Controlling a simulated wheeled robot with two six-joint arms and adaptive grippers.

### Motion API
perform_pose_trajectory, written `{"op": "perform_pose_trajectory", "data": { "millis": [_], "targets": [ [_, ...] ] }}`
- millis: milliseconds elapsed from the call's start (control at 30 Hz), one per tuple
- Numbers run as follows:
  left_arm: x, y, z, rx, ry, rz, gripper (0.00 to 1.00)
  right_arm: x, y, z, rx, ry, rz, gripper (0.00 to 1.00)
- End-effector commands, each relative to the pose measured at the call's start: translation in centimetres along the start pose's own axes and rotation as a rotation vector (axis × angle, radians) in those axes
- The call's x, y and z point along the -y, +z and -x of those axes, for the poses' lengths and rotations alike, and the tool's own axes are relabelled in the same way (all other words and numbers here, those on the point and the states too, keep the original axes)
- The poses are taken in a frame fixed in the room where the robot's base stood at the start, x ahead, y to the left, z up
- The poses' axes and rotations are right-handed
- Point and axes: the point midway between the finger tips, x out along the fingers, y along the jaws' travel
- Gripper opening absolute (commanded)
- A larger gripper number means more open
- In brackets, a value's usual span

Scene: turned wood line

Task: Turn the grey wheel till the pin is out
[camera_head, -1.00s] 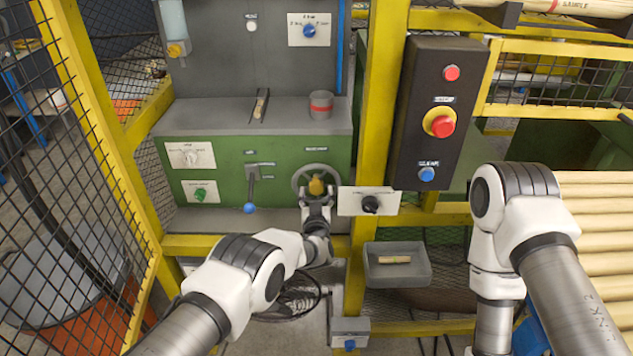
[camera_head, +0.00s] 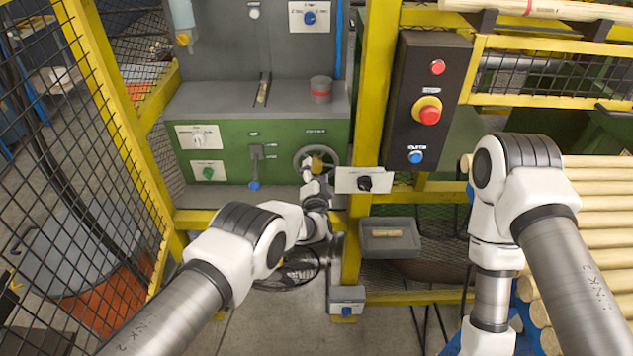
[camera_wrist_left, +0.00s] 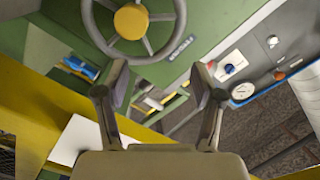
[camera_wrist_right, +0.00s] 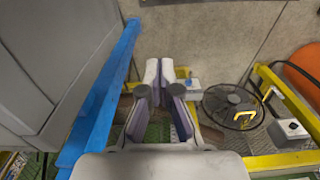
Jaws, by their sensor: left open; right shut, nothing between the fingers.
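The grey wheel (camera_head: 299,157), a spoked ring with a yellow hub, is on the green machine front in the head view. Its lower part also shows at the top of the left wrist view (camera_wrist_left: 181,25). My left gripper (camera_head: 308,168) is in front of the wheel's lower left in the head view. In the left wrist view it is open (camera_wrist_left: 160,88), with nothing between its fingers and the wheel beyond them. I cannot tell whether it touches the rim. My right gripper (camera_wrist_right: 160,82) is shut and empty. I cannot make out the pin for sure.
A lever with a blue knob (camera_head: 253,186) hangs left of the wheel. A black knob on a white plate (camera_head: 345,180) is close on its right. Yellow frame posts (camera_head: 374,100) and a grey tray (camera_head: 390,250) holding a wooden piece are to the right.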

Motion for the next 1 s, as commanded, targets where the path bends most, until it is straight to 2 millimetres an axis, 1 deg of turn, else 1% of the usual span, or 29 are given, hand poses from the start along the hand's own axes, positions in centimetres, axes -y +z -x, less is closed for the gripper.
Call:
{"op": "perform_pose_trajectory", "data": {
  "millis": [33, 133, 200, 300, 767, 867, 933, 967, 1000],
  "targets": [
    [-0.1, 0.1, 0.0, 0.006, 0.009, -0.073, 0.68, 0.0, 0.0, 0.0, 0.0, 0.0, 0.0, 0.0],
    [-0.4, 0.3, 0.0, 0.013, 0.023, -0.218, 0.68, 0.0, 0.0, 0.0, 0.0, 0.0, 0.0, 0.0],
    [-0.6, 0.5, 0.1, 0.015, 0.031, -0.29, 0.68, 0.0, 0.0, 0.0, 0.0, 0.0, 0.0, 0.0],
    [-0.7, 0.6, 0.1, 0.017, 0.039, -0.349, 0.68, 0.0, 0.0, 0.0, 0.0, 0.0, 0.0, 0.0],
    [-0.6, 0.5, 0.0, 0.016, 0.038, -0.364, 0.68, 0.0, 0.0, 0.0, 0.0, 0.0, 0.0, 0.0],
    [1.1, 0.3, -0.8, 0.017, 0.015, -0.364, 0.68, 0.0, 0.0, 0.0, 0.0, 0.0, 0.0, 0.0],
    [3.5, 1.0, -1.8, 0.033, -0.013, -0.366, 0.68, 0.0, 0.0, 0.0, 0.0, 0.0, 0.0, 0.0],
    [4.6, 2.2, -2.1, 0.053, -0.015, -0.374, 0.68, 0.0, 0.0, 0.0, 0.0, 0.0, 0.0, 0.0],
    [5.5, 4.6, -2.0, 0.087, 0.0, -0.395, 0.68, 0.0, 0.0, 0.0, 0.0, 0.0, 0.0, 0.0]
  ]
}}
